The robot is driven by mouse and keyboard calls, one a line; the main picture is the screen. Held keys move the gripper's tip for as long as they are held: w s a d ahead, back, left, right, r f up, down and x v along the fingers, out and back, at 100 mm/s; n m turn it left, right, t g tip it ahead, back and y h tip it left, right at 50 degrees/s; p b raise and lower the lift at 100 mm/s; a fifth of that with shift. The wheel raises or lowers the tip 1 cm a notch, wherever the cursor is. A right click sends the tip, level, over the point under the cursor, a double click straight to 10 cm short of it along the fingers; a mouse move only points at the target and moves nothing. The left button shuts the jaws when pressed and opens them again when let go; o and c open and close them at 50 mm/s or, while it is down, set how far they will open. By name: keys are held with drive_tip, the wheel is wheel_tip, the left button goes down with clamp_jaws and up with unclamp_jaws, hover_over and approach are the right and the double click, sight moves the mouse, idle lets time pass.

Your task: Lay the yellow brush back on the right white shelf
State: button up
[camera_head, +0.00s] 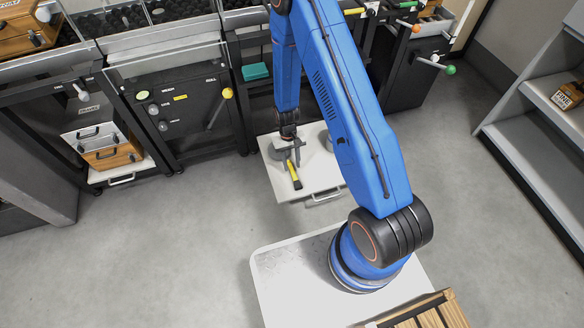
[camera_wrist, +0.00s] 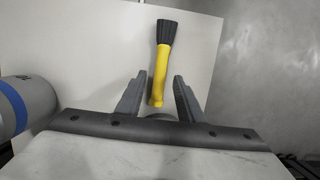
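The yellow brush (camera_head: 293,172) lies on the right white shelf (camera_head: 282,187), the low pull-out board with a handle at its front. In the wrist view the brush (camera_wrist: 162,62) shows a yellow handle and a black head that points away from me. My gripper (camera_head: 291,155) is low over the shelf at the handle end. In the wrist view my gripper (camera_wrist: 161,78) is open, with one finger on each side of the handle and a visible gap on both sides. Whether the handle end touches anything below is hidden. The shelf (camera_wrist: 105,45) also fills much of the wrist view.
A grey round object (camera_head: 326,142) stands on the same shelf, partly behind my arm. A grey cylinder with a blue band (camera_wrist: 22,105) is left of my fingers. The left white shelf (camera_head: 125,172) holds wooden and white boxes. Open floor lies in front.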

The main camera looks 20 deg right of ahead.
drive_tip(key=v, duration=0.4)
drive_tip(key=shift+w+r, duration=0.1)
drive_tip(key=shift+r, duration=0.2)
wheel_tip(320, 180, up, 32)
drive_tip(key=s+d+t, duration=0.3)
drive_tip(key=s+d+r+t, duration=0.2)
drive_tip(key=s+r+t, duration=0.1)
drive_tip(key=s+r, duration=0.95)
drive_tip(key=s+d+r+t, duration=0.1)
drive_tip(key=s+d+r, duration=0.1)
drive_tip(key=s+r, duration=0.5)
drive_tip(key=s, duration=0.5)
drive_tip(key=shift+r+t, duration=0.3)
drive_tip(key=shift+t, duration=0.1)
